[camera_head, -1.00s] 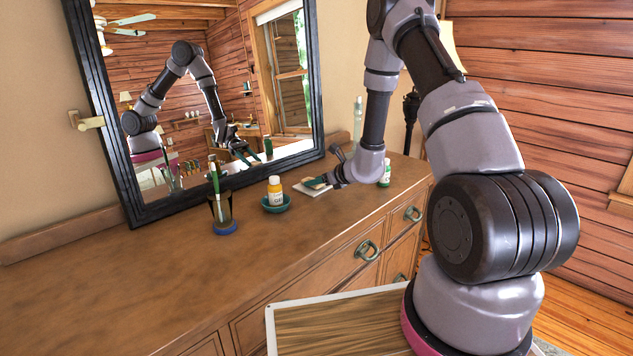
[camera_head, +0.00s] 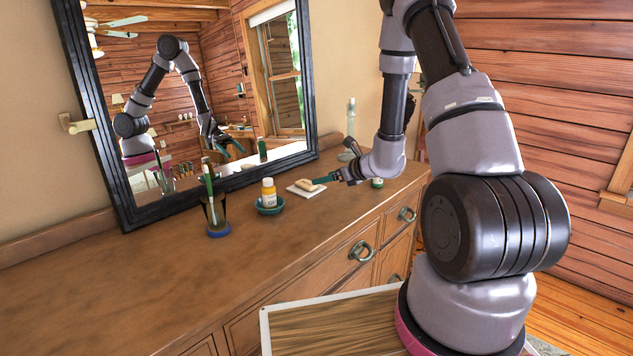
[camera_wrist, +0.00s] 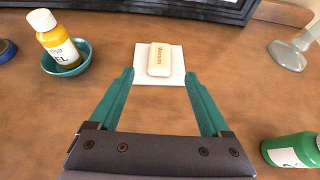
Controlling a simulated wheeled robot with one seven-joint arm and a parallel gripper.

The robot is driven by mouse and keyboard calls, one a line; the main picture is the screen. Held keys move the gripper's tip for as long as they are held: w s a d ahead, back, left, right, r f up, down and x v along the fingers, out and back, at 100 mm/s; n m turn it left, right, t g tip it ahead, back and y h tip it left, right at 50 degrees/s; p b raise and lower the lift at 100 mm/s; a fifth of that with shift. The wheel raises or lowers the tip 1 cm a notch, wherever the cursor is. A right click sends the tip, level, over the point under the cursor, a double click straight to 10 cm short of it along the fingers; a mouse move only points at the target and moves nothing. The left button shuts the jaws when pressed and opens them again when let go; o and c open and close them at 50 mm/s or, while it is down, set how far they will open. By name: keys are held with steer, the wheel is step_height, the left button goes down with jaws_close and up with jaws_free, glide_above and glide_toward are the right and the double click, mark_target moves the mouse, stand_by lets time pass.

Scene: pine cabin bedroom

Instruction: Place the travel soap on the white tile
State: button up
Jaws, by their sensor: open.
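The travel soap (camera_wrist: 159,59) is a small cream bar with lettering. It lies on the white tile (camera_wrist: 175,78), within its edges in the wrist view. My gripper (camera_wrist: 157,74) has green fingers. They are open and apart, with a tip on either side of the tile's near part. The soap is just beyond the fingertips, and I see no finger touching it.
A yellow bottle (camera_wrist: 60,41) stands in a teal dish (camera_wrist: 77,64) left of the tile. A green bottle (camera_wrist: 290,150) is at the near right, and a glass stand (camera_wrist: 288,55) at the far right. The mirror (camera_head: 107,190) rises behind. The dresser top (camera_head: 130,275) is clear at left.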

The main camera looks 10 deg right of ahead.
steer(key=v, duration=0.3)
steer(key=shift+r, duration=0.1)
steer(key=s+a+r+n+g+y, duration=0.25)
steer(key=s+a+r+n, duration=0.35)
steer(key=r, duration=0.4)
steer(key=s+a+r+n+g+y, duration=0.1)
steer(key=s+a+r+n+g, duration=0.2)
steer(key=s+r+n, duration=0.55)
steer(key=s+d+r+n+t+h, duration=0.2)
steer(key=s+d+r+n+h, duration=0.6)
steer(key=s+r, duration=0.4)
steer(key=shift+s+d+n, duration=0.55)
steer(key=shift+s+n, duration=0.3)
steer(key=shift+n, duration=0.4)
steer(key=shift+t+h, duration=0.25)
